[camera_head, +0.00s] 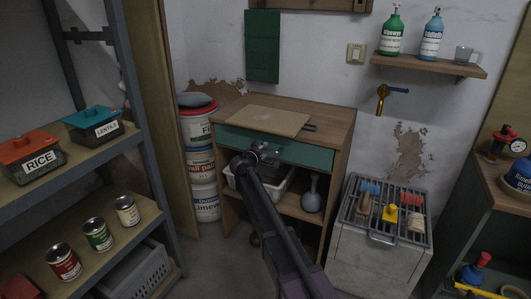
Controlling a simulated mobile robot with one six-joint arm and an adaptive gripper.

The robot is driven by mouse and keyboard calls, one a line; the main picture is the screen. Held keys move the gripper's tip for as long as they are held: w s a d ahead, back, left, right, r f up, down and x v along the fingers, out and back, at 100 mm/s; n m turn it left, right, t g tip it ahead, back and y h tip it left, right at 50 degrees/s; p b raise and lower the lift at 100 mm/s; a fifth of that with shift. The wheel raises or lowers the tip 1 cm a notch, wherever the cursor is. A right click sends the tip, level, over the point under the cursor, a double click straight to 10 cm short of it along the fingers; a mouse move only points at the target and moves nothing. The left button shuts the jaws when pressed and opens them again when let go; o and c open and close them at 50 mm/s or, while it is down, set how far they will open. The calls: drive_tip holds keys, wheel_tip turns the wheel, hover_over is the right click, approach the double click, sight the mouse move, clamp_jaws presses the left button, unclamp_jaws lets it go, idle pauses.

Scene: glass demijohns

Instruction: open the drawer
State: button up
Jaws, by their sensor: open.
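The drawer (305,153) has a dark teal front and sits under the top of a wooden cabinet (341,125). Its front looks flush with the cabinet, so it appears shut. My arm reaches up from the bottom of the view, and my gripper (263,151) is in front of the drawer, left of its middle. The gripper is open. It hides part of the drawer front, and any handle there is hard to make out. I cannot tell whether the fingers touch the drawer.
A board (267,120) lies on the cabinet top. Below the drawer, a white bin (282,188) and a grey vase (312,194) stand on a shelf. Stacked buckets (203,165) are on the left. A grey unit with a rack (352,215) stands close on the right.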

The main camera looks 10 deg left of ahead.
drive_tip(key=shift+w+d+f, duration=0.1)
drive_tip(key=shift+w+d, duration=0.15)
drive_tip(key=shift+w, duration=0.35)
clamp_jaws()
drive_tip(key=shift+s, duration=0.15)
